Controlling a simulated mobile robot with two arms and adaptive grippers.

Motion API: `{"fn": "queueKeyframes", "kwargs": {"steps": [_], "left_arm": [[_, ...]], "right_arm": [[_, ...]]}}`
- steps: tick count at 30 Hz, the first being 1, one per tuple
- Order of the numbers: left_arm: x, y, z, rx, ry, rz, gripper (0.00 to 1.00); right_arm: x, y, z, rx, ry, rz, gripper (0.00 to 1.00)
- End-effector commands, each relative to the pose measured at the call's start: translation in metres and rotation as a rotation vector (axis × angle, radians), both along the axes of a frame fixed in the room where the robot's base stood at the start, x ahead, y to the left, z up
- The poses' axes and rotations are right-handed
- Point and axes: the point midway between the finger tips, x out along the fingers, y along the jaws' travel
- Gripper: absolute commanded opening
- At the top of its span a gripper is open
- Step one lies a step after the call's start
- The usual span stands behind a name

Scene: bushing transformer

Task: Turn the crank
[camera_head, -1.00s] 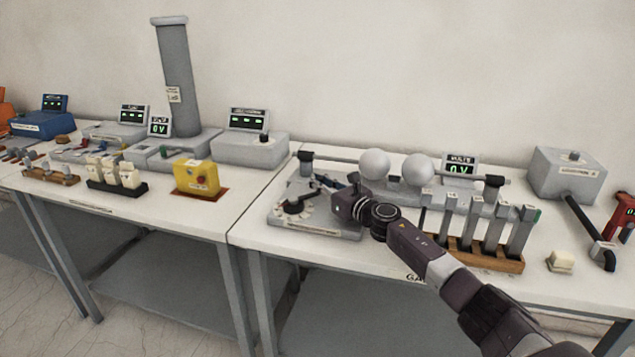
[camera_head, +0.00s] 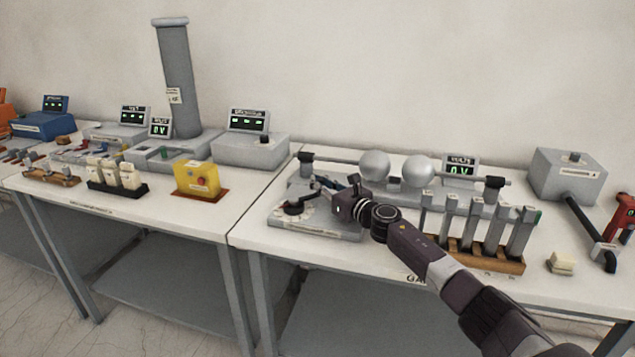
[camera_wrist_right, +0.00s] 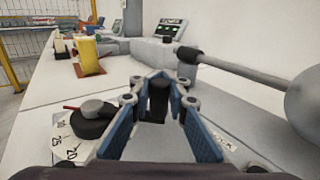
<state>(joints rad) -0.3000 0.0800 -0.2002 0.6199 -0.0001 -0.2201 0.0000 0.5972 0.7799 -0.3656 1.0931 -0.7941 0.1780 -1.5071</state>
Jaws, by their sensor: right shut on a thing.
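The crank's dark upright handle (camera_wrist_right: 158,98) stands between the blue finger pads of my right gripper (camera_wrist_right: 160,84) in the wrist view. The gripper is shut on it. In the head view my right gripper (camera_head: 328,184) reaches in from the right over the grey base plate (camera_head: 330,233), and its wrist hides most of the crank. A black dial knob with a red pointer (camera_wrist_right: 92,119) sits on a numbered scale to the left in the wrist view. It also shows in the head view (camera_head: 297,207). My left gripper is not in view.
Two pale spheres (camera_head: 418,171) on a horizontal rod stand behind the wrist, with a volts display (camera_head: 460,166). Several upright grey bars on a wooden base (camera_head: 480,259) stand close to the right of my forearm. A yellow box (camera_head: 197,180) is on the left table.

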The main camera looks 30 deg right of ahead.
Motion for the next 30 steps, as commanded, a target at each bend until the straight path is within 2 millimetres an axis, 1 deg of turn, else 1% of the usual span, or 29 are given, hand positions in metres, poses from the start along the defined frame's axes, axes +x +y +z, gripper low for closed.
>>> {"fn": "queueKeyframes", "kwargs": {"steps": [1, 6, 7, 13, 15, 19, 23, 30], "left_arm": [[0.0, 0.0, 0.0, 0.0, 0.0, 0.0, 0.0], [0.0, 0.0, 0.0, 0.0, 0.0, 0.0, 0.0], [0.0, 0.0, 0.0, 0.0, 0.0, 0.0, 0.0], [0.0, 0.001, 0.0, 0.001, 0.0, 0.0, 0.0], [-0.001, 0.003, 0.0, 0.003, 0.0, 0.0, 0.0], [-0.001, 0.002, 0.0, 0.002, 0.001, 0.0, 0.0], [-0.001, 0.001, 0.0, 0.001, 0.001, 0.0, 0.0], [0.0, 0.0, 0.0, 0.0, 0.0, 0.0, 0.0]], "right_arm": [[0.0, -0.003, 0.002, -0.003, -0.001, -0.006, 0.12], [0.0, -0.002, 0.001, -0.002, -0.001, -0.004, 0.31], [0.0, -0.002, 0.001, -0.002, -0.001, -0.003, 0.33], [0.0, -0.001, 0.0, -0.001, 0.0, -0.001, 0.33], [-0.001, -0.001, 0.0, -0.001, 0.0, -0.001, 0.33], [-0.006, -0.002, -0.001, -0.001, 0.001, -0.001, 0.33], [-0.021, -0.003, -0.002, -0.004, 0.003, -0.001, 0.33], [-0.056, -0.005, -0.002, -0.001, 0.004, 0.0, 0.33]]}}
